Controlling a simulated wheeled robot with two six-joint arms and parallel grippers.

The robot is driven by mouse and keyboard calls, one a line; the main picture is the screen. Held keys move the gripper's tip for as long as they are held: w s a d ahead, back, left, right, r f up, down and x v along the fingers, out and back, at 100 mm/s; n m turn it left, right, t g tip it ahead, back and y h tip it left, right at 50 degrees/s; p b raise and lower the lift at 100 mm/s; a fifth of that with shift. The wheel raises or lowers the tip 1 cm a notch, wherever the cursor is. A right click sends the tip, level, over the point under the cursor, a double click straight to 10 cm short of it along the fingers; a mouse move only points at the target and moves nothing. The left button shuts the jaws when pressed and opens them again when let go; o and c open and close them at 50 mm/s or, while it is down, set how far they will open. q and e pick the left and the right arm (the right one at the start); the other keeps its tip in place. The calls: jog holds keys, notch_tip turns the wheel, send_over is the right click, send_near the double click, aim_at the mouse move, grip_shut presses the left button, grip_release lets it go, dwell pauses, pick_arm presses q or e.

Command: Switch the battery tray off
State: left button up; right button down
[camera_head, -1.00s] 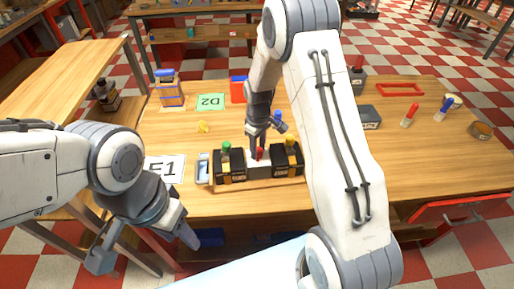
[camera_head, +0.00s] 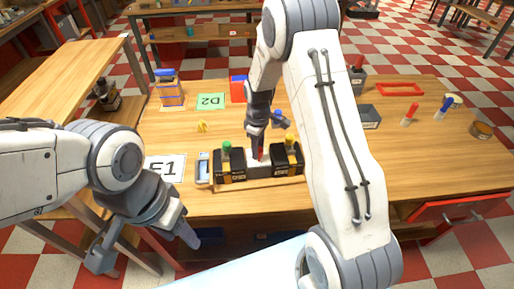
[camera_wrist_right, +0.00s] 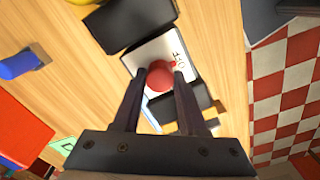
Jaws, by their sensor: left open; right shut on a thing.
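The battery tray (camera_head: 240,186) lies near the front edge of the table. It holds a black block with a green top (camera_head: 227,162), a black block with a yellow top (camera_head: 288,158) and a light middle block (camera_head: 259,168) with a red knob (camera_head: 261,153). In the right wrist view the red knob (camera_wrist_right: 160,77) sits between the fingertips over a white lettered plate (camera_wrist_right: 160,55). My right gripper (camera_head: 257,155) points down and is shut on the red knob. My left gripper (camera_head: 148,252) is open and empty, in front of the table's front edge.
An E1 card (camera_head: 165,168) lies left of the tray, a green D2 card (camera_head: 211,102) behind it. A blue-red box (camera_head: 238,90) and a blue-topped bottle rack (camera_head: 170,90) stand at the back.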

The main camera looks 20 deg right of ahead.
jog(key=shift+c, duration=2.2)
grip_release()
jog(key=shift+r, duration=0.1)
notch_tip(320, 180, up, 10)
jog(key=b, duration=0.1)
jog(key=shift+r, duration=0.2)
